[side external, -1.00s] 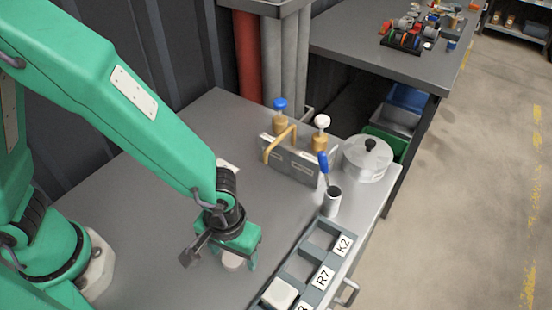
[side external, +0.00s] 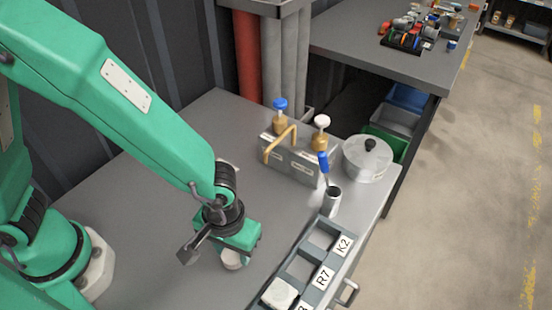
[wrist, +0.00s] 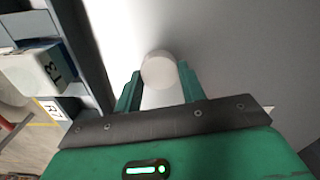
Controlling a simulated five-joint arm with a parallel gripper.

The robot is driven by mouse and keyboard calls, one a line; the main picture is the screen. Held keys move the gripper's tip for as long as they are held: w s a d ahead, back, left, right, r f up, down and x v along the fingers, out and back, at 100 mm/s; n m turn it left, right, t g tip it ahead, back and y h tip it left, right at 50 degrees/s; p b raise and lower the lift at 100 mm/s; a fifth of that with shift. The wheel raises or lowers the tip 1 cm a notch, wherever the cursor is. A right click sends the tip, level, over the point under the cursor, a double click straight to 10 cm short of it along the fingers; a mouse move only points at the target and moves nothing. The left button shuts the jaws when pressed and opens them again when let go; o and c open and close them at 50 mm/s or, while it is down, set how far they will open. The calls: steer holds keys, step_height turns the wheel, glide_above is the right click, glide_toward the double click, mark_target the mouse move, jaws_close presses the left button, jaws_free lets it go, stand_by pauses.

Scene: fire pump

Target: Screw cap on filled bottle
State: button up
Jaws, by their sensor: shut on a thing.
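My gripper (side external: 236,257) is low over the grey bench, left of the labelled rack. Its jaws are around a white round piece (side external: 232,262), which also shows between the fingers in the wrist view (wrist: 158,70). It has a flat round face and a pale side; I cannot tell whether it is the cap alone or a cap on a bottle. Whether it touches the bench is unclear. A white squarish container (side external: 279,294) sits in a rack slot; it also shows in the wrist view (wrist: 30,72), near the label T3. I see no other bottle clearly.
The rack (side external: 313,262) has open slots and labels K2 and R7. Behind it stand a metal cup with a blue-handled tool (side external: 332,203), a lidded pot (side external: 367,158) and a grey box with brass fittings (side external: 291,160).

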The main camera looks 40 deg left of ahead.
steer(key=shift+r, duration=1.95)
steer(key=shift+d, duration=0.1)
step_height(320, 180, up, 8)
glide_above(281, 288)
steer(key=shift+r, duration=0.2)
steer(key=shift+f, duration=0.25)
steer(key=shift+f, duration=1.75)
steer(key=shift+f, duration=1.2)
stand_by(1.6)
